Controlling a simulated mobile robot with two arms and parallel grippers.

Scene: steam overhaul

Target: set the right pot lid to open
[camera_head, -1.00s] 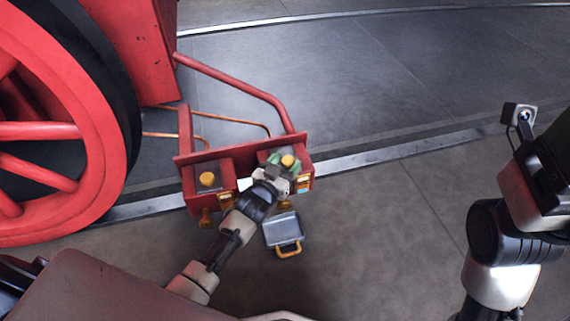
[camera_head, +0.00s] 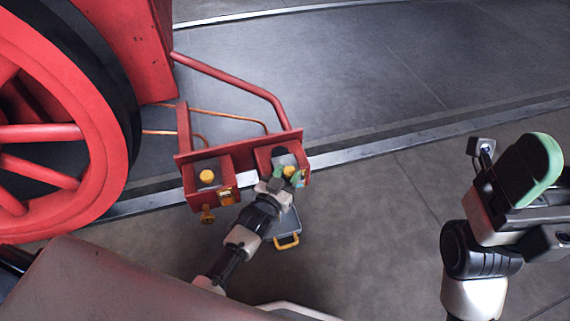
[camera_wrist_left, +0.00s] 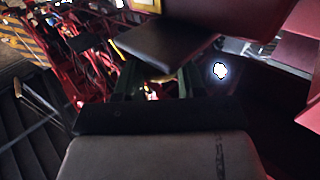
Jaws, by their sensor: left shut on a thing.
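Two red pots sit side by side on a red bracket. The right pot (camera_head: 264,155) has a grey lid with a yellow knob (camera_head: 289,170). My left gripper (camera_head: 284,176) is at the front of this lid, shut on it; the fingers hide part of the lid and pot front. In the left wrist view a dark flat plate, apparently the lid (camera_wrist_left: 160,45), tilts just beyond the fingertips. Whether the lid stands fully open I cannot tell. The left pot's lid lies flat with its yellow knob (camera_head: 207,176). My right gripper (camera_head: 535,165) is raised at the far right, away from the pots; its opening is unclear.
A large red wheel (camera_head: 40,132) stands at the left. A red bar (camera_head: 235,78) and thin copper pipes run behind the pots. Floor to the right is clear.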

